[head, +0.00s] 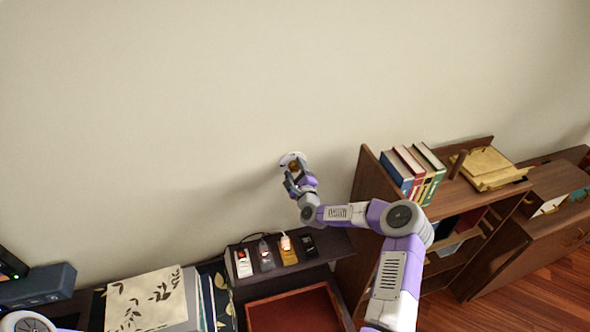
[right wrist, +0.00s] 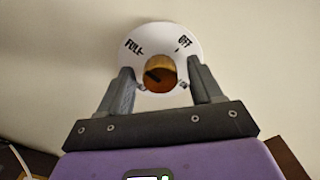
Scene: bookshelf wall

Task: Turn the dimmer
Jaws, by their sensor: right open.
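The dimmer (right wrist: 160,45) is a round white plate on the wall with "FULL" at its upper left and "OFF" at its upper right. Its knob (right wrist: 160,74) is amber-brown, with a dark mark on its face. In the head view the dimmer (head: 293,158) is partly hidden behind my right gripper (head: 291,180). In the right wrist view my right gripper (right wrist: 160,82) is open, with one finger on each side of the knob. I cannot tell whether the fingers touch it. My left gripper is not in view.
Below the dimmer is a dark shelf (head: 327,247) with several small devices on it. A bookcase (head: 367,180) with upright books (head: 412,172) stands to the right. The wall around the dimmer is bare.

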